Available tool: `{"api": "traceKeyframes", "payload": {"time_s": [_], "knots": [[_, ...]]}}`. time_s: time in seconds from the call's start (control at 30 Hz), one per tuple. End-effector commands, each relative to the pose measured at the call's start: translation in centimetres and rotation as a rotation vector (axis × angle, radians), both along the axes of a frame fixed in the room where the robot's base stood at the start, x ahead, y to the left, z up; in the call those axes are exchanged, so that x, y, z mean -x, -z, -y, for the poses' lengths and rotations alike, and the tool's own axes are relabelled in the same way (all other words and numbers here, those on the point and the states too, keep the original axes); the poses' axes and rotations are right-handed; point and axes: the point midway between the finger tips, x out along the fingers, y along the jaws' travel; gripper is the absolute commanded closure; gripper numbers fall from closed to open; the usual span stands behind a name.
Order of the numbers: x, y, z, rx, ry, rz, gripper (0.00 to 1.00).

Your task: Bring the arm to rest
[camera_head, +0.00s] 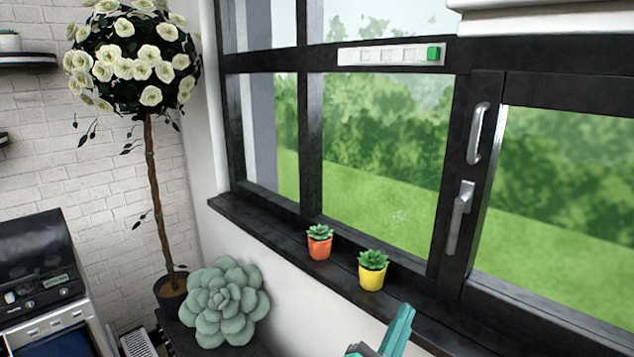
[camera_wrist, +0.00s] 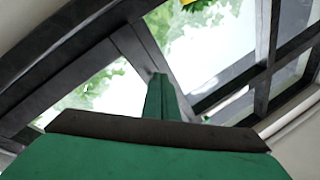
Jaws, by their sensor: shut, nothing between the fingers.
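The rest of my arm is out of that view. In the wrist view my gripper (camera_wrist: 161,97) shows as closed green fingers in front of the dark window frame, with nothing held between them.
A dark sill (camera_head: 285,238) runs along the window, bearing an orange pot (camera_head: 319,246) and a yellow pot (camera_head: 372,275) with succulents. A large succulent (camera_head: 225,302) and a flowering tree (camera_head: 150,190) stand left. Window handles (camera_head: 459,217) are at right.

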Motion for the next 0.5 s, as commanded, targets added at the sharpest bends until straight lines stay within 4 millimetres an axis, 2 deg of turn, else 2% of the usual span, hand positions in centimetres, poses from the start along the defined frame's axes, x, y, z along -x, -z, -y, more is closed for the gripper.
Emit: {"api": "traceKeyframes", "payload": {"time_s": [0.03, 0.27, 0.5], "knots": [[0.4, 1.6, -0.5, 0.045, -0.018, -0.036, 1.0], [2.6, 8.1, -3.2, 0.227, -0.12, -0.169, 1.0], [6.6, 14.9, -6.0, 0.37, -0.231, -0.292, 1.0]]}}
